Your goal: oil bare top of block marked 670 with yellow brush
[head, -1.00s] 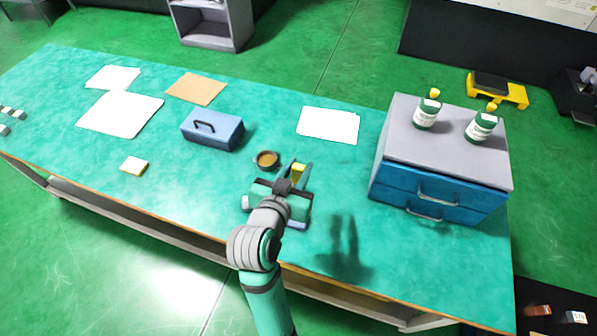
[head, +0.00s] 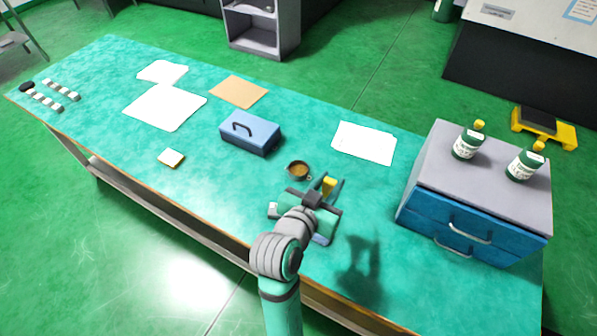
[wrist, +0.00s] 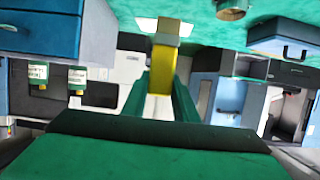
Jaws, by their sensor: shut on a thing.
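My gripper (head: 324,194) is shut on the yellow brush (head: 329,185), above the right half of the green table. In the wrist view the yellow brush (wrist: 162,68) stands between the green fingers (wrist: 160,92). A small round pot with brown contents (head: 298,170) stands on the table just beyond and left of my gripper; its side shows at the top of the wrist view (wrist: 232,9). Small pale blocks (head: 45,100) stand in two rows at the table's far left end. I cannot read any number on them, so I cannot tell which is 670.
A blue box with a handle (head: 250,133) stands left of the pot. A blue drawer unit (head: 470,222) with two bottles (head: 467,144) fills the right end. The front table middle is clear.

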